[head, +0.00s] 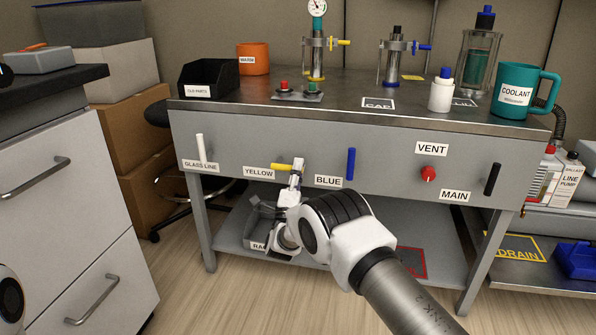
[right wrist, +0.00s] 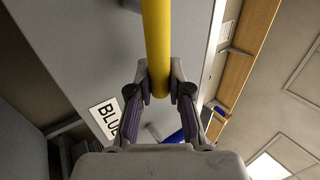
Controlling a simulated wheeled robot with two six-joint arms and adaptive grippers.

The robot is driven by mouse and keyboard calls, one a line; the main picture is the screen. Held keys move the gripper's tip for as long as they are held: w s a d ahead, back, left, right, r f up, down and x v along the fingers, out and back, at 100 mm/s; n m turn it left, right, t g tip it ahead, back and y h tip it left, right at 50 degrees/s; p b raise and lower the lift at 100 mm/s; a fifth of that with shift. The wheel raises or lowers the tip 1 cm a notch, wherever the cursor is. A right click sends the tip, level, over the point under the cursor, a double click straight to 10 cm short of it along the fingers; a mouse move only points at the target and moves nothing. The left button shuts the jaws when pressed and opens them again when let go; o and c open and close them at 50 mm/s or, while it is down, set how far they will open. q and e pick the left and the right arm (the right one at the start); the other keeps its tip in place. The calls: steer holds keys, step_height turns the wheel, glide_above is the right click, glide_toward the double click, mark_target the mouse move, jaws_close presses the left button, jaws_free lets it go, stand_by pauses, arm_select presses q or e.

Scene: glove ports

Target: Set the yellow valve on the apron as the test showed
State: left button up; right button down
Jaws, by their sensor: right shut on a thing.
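The yellow valve handle (head: 281,166) is on the grey front apron of the bench, above and right of the YELLOW label (head: 258,172). It lies about level, its visible end pointing left. My right gripper (head: 297,168) is shut on its right part and hides that part. In the right wrist view the yellow handle (right wrist: 156,45) runs between the two fingertips (right wrist: 159,85). My left gripper is not in view.
The blue handle (head: 351,164) stands upright close right of my right gripper. A white handle (head: 201,147), red VENT knob (head: 428,174) and black MAIN handle (head: 492,179) share the apron. Above, a gauge column (head: 317,45) has a yellow lever and another column (head: 395,50) a blue lever.

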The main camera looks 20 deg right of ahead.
steer(key=c, duration=1.1)
jaws_free()
steer(key=v, duration=1.2)
